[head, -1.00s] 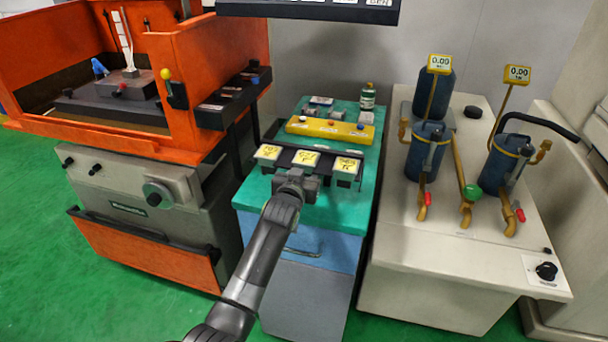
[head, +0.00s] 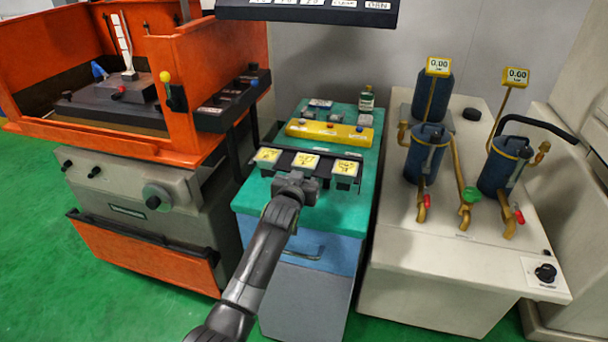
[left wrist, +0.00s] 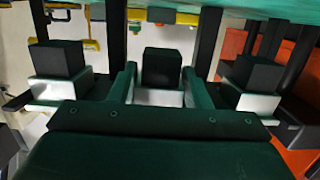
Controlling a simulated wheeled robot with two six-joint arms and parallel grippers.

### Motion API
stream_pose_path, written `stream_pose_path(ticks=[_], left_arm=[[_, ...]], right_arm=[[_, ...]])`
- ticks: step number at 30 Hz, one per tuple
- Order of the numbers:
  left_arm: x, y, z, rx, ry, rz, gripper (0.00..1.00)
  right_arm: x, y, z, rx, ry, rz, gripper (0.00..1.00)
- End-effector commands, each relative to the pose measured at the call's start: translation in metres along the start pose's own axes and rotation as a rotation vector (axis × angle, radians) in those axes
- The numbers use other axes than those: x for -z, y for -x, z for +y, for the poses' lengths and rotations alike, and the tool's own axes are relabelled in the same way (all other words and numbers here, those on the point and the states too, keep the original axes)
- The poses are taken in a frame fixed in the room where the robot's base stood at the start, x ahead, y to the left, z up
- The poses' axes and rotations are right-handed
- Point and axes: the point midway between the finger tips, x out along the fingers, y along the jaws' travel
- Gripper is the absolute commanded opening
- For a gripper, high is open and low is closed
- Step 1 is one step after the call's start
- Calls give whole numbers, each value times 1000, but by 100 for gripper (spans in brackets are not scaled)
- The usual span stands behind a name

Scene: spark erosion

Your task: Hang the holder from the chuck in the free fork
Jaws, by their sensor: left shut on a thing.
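A dark rack (head: 284,151) with three yellow labels stands on the teal cart top. My left gripper (head: 296,182) is at its front, below the middle label (head: 305,160). In the left wrist view, which looks upside down, the gripper (left wrist: 160,92) is shut on a holder (left wrist: 161,68), a dark block on a silver base, in line with the middle fork. Whether the fork bears it, I cannot tell. Similar holders hang on either side, one at the picture's left (left wrist: 57,60) and one at the right (left wrist: 255,72). My right gripper is out of view.
Behind the rack lie a yellow bar (head: 330,131) and a small green bottle (head: 366,98) on the cart (head: 340,205). An orange machine (head: 200,60) stands at left, a pale cabinet with blue canisters (head: 430,250) at right. A dark panel (head: 310,10) overhangs the top.

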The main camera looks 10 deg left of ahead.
Motion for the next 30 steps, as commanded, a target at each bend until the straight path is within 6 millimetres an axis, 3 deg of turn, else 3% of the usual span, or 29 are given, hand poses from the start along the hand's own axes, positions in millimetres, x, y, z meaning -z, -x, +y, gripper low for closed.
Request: stream_pose_path(ticks=[9, 10, 15, 21, 26, 30], left_arm=[[0, 0, 0, -1, 0, 3, 7], [0, 0, 0, -1, 0, 3, 45], [0, 0, 0, -1, 0, 2, 67], [-1, 0, 0, 0, 0, 1, 69], [-2, 0, 0, 0, 0, -3, 87], [-2, 0, 0, 0, 0, -1, 87]], right_arm=[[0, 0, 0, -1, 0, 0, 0], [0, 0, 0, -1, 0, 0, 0], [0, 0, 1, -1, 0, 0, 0], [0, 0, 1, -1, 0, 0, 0], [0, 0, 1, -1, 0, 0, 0], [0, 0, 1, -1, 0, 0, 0]])
